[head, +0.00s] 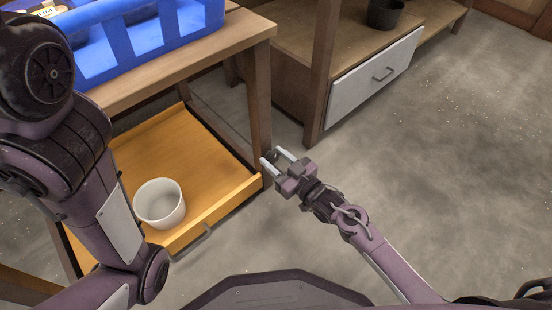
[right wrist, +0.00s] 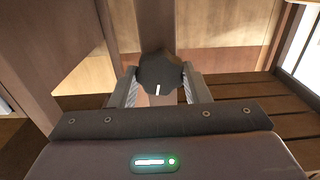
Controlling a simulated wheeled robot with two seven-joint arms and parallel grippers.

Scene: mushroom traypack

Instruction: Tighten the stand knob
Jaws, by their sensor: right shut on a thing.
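The stand knob (right wrist: 160,78) is a dark, scalloped knob with a short white mark, seen in the middle of the right wrist view. It sits at the wooden stand post (head: 258,100). My right gripper (head: 277,158) is at the post's lower part, its two pale fingers pointing at it. In the right wrist view its fingers (right wrist: 160,88) are on both sides of the knob, shut on it. The white mark points down, slightly left. In the head view the knob is mostly hidden by the fingers. My left arm comes in from the left; its gripper is out of the frame.
A pulled-out wooden drawer (head: 190,135) holds a white bowl (head: 160,203). A blue crate (head: 125,45) stands on the tabletop above. A cabinet with a white drawer (head: 375,78) and a dark pot (head: 384,13) stands behind. The floor at right is clear.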

